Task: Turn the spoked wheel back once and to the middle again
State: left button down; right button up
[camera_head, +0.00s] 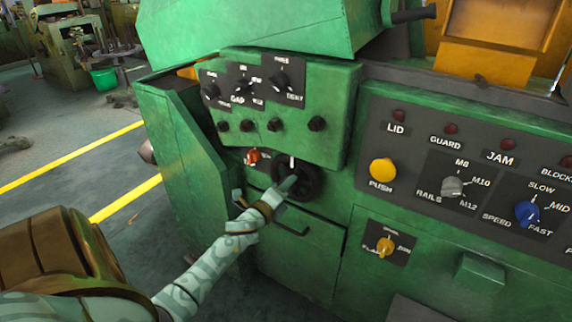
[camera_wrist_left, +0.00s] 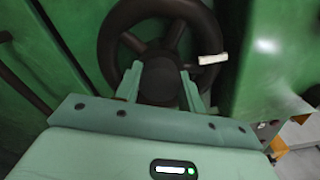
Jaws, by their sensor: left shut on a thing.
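The dark spoked wheel (camera_head: 309,182) sits on the front of the green machine, below the panel of small black knobs. In the left wrist view the wheel (camera_wrist_left: 115,40) fills the top middle, with its spokes and round hub showing. A short white mark (camera_wrist_left: 213,59) lies at its right side; in the head view a white mark (camera_head: 292,162) shows at its top. My left gripper (camera_head: 288,184) reaches the wheel from below left. In the left wrist view its fingers (camera_wrist_left: 161,85) are at the hub, one on each side, shut on it. My right gripper is not in view.
A drawer handle (camera_head: 285,222) juts out just below the wheel. A small red knob (camera_head: 253,157) is close to the wheel's upper left. A yellow push button (camera_head: 382,171) and a blue speed knob (camera_head: 527,212) are on the right panel. Open floor with yellow lines lies at left.

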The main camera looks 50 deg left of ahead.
pick_arm(q)
jog(key=shift+f, duration=0.1)
jog(key=c, duration=0.9)
grip_release()
jog(key=shift+o, duration=0.2)
jog(key=shift+s, duration=0.1)
jog(key=p+v, duration=0.2)
jog(key=v, duration=1.4)
jog(key=shift+s, duration=0.1)
